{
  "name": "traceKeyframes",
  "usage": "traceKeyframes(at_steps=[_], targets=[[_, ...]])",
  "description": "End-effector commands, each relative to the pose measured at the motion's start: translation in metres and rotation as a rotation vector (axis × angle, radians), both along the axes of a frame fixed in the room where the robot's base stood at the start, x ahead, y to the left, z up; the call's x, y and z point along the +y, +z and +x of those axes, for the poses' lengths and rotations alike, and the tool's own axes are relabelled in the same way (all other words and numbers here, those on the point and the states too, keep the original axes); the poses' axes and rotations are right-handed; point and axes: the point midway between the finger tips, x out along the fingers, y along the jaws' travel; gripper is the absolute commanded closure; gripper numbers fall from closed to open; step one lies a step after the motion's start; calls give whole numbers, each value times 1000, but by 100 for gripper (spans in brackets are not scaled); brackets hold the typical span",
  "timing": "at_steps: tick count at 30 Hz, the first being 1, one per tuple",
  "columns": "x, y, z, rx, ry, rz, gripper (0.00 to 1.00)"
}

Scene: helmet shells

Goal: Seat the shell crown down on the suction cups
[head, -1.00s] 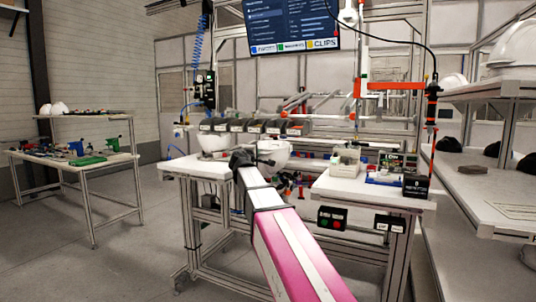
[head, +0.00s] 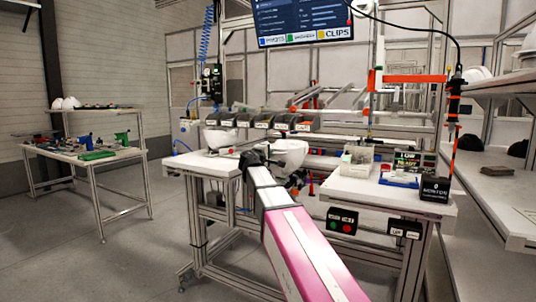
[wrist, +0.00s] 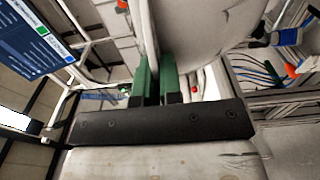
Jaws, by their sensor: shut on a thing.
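A white helmet shell (head: 290,152) is at the end of my arm in the head view, with its rounded crown facing down. My gripper (wrist: 157,85) shows two green fingers in the wrist view, shut on the rim of this shell (wrist: 198,30). In the head view the fingers are too small and partly hidden by my arm to make out. The shell hangs in the gap between the left and right workbenches. I cannot clearly make out the suction cups; dark and red parts show below the shell.
A second white shell (head: 220,137) stands at the back of the left workbench (head: 208,165). The right workbench (head: 385,190) carries a clear bin (head: 357,160), a blue tray (head: 399,179) and a black box (head: 435,189). Shelving stands at far right.

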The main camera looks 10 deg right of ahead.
Motion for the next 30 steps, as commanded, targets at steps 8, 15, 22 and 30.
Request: traceKeyframes(at_steps=[8,15,22,30], targets=[[-13,-8,19,-1,-1,-3,100],[-24,-16,34,0,0,-2,100],[-32,-28,43,1,0,-2,100],[-31,-49,42,1,0,-2,100]])
